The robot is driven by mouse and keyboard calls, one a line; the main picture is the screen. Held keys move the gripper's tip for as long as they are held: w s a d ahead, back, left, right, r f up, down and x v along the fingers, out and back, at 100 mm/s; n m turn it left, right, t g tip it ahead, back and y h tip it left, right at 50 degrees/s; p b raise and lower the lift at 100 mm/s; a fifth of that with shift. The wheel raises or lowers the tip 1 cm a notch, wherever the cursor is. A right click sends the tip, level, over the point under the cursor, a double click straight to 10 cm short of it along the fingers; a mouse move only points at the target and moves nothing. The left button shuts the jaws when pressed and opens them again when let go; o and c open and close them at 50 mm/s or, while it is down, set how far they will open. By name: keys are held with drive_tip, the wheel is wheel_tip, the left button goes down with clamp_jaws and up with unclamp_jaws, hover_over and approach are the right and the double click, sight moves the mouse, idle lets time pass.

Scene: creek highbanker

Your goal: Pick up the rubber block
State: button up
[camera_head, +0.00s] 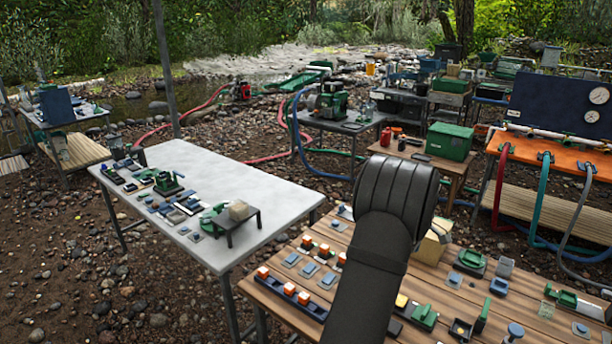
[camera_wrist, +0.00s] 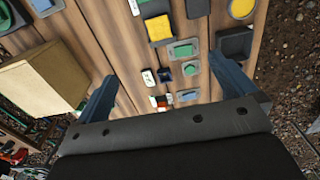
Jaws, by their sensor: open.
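My gripper (camera_wrist: 168,84) is open, its two blue fingers apart above the wooden table (camera_wrist: 130,50) in the wrist view. Nothing is held between them. In the head view my dark arm link hides the gripper. I cannot tell for certain which thing is the rubber block. A small dark blue piece (camera_wrist: 164,75) lies on the planks between the fingers, beside a white tag (camera_wrist: 148,78). A yellow block (camera_wrist: 160,28) lies farther up. A tan block (camera_head: 239,210) sits on a small black stand on the white table (camera_head: 215,170) in the head view.
A tan box (camera_wrist: 40,82) stands close to the left finger; it also shows behind my arm in the head view (camera_head: 432,245). Green and grey fittings (camera_wrist: 183,50) and several orange-topped pieces (camera_head: 289,289) crowd the wooden table. Gravel lies past its edge.

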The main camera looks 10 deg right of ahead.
drive_tip(key=c, duration=0.6)
drive_tip(key=shift+d+f, duration=0.1)
wheel_tip(320, 180, down, 18)
drive_tip(key=shift+r, duration=0.25)
